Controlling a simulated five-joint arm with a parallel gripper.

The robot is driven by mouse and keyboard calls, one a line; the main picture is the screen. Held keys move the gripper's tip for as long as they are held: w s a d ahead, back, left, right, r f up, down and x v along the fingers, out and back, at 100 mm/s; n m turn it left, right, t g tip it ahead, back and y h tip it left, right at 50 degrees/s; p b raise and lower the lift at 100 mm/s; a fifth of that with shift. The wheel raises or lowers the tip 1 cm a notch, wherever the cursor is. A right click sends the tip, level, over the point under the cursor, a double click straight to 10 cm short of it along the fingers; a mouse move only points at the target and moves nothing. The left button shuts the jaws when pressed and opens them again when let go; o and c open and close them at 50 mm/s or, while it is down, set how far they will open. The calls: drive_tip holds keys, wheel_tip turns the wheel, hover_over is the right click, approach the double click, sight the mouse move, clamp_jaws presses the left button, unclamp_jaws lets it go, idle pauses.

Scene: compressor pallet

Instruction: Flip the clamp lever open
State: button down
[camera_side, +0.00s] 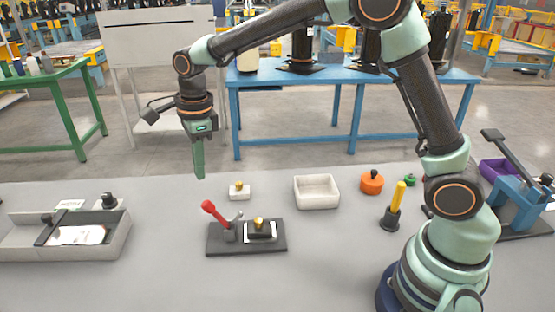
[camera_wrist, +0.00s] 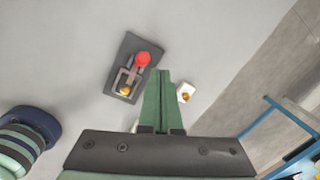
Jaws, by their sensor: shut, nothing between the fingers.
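The clamp stands on a dark base plate (camera_side: 270,247) in the front middle of the table. Its lever has a red knob (camera_side: 208,206) and tilts up to the left. The brass-coloured part (camera_side: 259,224) sits at the right of the plate. In the wrist view the red knob (camera_wrist: 142,58) shows near the top of the dark plate (camera_wrist: 132,49). My gripper (camera_side: 200,177) is shut and empty, pointing down. It hangs in the air above and behind the clamp, apart from the lever. In the wrist view my green fingers (camera_wrist: 160,73) are together, just right of the knob.
A small white block with a brass knob (camera_side: 239,193) and an empty white bin (camera_side: 317,193) lie behind the clamp. A grey tray fixture (camera_side: 118,236) is at the left. An orange round part (camera_side: 371,184), a yellow-handled tool (camera_side: 397,198) and a blue press (camera_side: 519,199) stand at the right.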

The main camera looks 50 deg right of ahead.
drive_tip(key=shift+w+a+r, duration=0.4)
drive_tip(key=shift+a+r, duration=0.2)
drive_tip(key=shift+w+a+r, duration=0.4)
drive_tip(key=shift+a+r, duration=0.15)
drive_tip(key=shift+a, duration=0.05)
drive_tip(key=s+d+r+n+t, duration=0.2)
drive_tip(key=s+d+r+n, duration=0.5)
drive_tip(key=s+d+n, duration=0.25)
drive_tip(key=s+d+f+n+t, duration=0.1)
drive_tip(key=s+d+n, duration=0.4)
drive_tip(key=s+n, duration=0.5)
drive_tip(key=n+t, duration=0.1)
drive_tip(key=n, duration=0.1)
drive_tip(key=shift+d+f+n, duration=0.2)
drive_tip(key=shift+f+n, duration=0.05)
drive_tip(key=shift+n, duration=0.1)
